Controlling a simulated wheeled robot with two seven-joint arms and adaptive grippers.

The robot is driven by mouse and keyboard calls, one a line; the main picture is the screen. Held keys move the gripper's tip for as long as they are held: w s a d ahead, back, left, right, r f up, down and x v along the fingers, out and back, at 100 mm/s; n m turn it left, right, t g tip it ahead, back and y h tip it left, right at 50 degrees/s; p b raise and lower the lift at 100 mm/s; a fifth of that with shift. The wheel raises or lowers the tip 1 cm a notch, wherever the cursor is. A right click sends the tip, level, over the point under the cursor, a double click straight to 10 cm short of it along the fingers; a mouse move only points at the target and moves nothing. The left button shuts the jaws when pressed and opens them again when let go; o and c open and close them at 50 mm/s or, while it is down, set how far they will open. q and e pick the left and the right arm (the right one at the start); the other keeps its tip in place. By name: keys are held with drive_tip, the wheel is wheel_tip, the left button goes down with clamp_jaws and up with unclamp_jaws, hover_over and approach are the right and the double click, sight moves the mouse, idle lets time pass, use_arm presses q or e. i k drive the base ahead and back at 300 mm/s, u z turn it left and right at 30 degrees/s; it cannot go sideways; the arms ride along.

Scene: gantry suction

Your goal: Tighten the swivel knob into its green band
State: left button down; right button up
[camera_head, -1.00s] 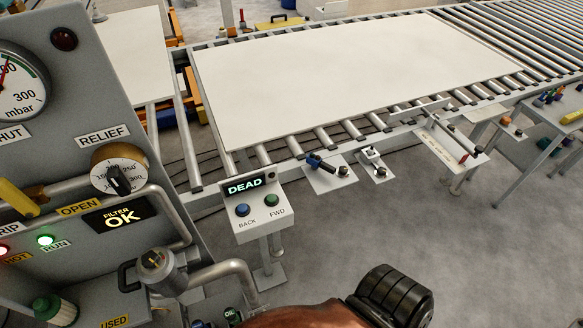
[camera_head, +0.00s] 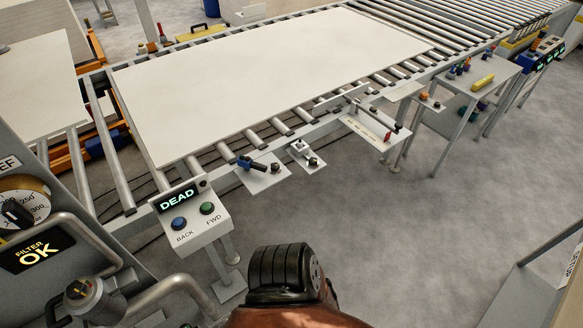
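I cannot tell for sure which part is the swivel knob, and no green band on one can be made out. Small fittings sit on plates along the conveyor's near rail: a blue-and-black fitting (camera_head: 252,164) with a small dark knob (camera_head: 275,168) beside it, and a metal fitting (camera_head: 299,147) with another dark knob (camera_head: 313,162). Farther right is a plate with a long rod (camera_head: 374,114) and a red marking. Neither gripper is in view. Only a black ribbed and brown part of my own body shows at the bottom centre.
A pale sheet (camera_head: 270,80) lies on the roller conveyor. A control box (camera_head: 190,218) reading DEAD has BACK and FWD buttons. The panel at left carries a relief dial (camera_head: 14,212) and a FILTER OK display (camera_head: 36,248). Grey floor (camera_head: 420,220) is open at right.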

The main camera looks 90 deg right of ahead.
sight(274, 166)
drive_tip(key=k, duration=0.9)
drive_tip(key=z, duration=0.3)
